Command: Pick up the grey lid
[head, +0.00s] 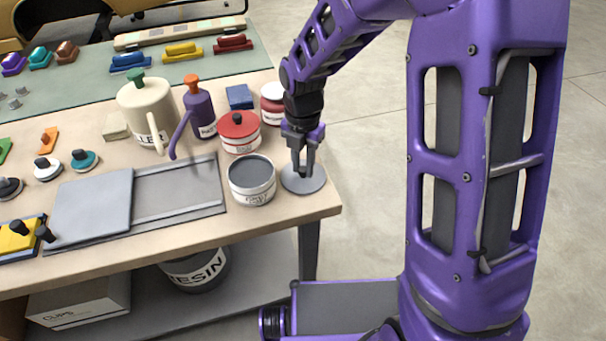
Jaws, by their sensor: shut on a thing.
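The grey lid (292,184) is a flat round disc at the right front corner of the table. A white tin (251,191) with a grey top and a dark-lettered label stands just left of the lid.
A red-lidded pot (238,133), a white-topped red jar (272,103), a blue block (239,97) and a purple bottle (200,113) stand behind. A grey tray (180,190) lies left. The table's right edge (332,205) is close, with open floor beyond.

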